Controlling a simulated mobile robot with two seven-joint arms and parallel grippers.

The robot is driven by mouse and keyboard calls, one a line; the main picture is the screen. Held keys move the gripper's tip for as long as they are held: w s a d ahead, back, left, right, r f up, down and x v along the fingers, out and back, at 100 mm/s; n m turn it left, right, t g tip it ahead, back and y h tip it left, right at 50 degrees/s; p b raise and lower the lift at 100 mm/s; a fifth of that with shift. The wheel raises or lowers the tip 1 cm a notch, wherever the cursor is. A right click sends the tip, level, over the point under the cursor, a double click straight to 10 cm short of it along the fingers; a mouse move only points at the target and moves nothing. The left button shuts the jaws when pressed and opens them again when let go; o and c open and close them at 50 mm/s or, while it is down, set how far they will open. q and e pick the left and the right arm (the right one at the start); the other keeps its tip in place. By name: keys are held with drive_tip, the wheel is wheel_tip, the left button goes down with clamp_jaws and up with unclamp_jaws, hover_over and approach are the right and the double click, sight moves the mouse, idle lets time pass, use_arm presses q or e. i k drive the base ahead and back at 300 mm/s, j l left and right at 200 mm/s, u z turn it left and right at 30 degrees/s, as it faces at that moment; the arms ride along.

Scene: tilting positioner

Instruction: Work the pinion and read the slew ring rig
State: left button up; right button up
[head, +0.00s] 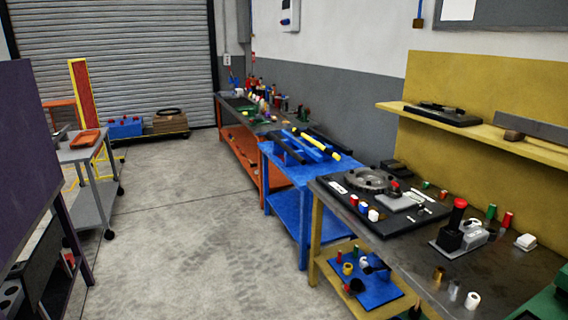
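A slew ring rig (370,179) shows in the head view on the dark top of the yellow-legged bench at right. It is a grey ring lying flat on a black base plate (395,225). A grey block with a small red-topped part (394,187) sits beside the ring on the same plate; I cannot tell whether this is the pinion. Small red, blue and white pieces stand at the plate's front edge. Any reading scale is too small to make out. Neither of my grippers is in view.
A device with a red knob (459,204) and several small cylinders stand on the bench (420,255) to the right. A blue bench (290,178) adjoins behind. A grey cart (90,150) and purple panel (28,150) stand at left. The concrete floor (185,220) between is clear.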

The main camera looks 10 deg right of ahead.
sight(393, 191)
drive_tip(key=i+z, duration=0.1)
drive_tip(key=i, duration=0.4)
drive_tip(key=i+j+z, duration=0.15)
drive_tip(key=i, duration=0.35)
drive_tip(key=i+j+z, duration=0.1)
drive_tip(key=i, duration=0.45)
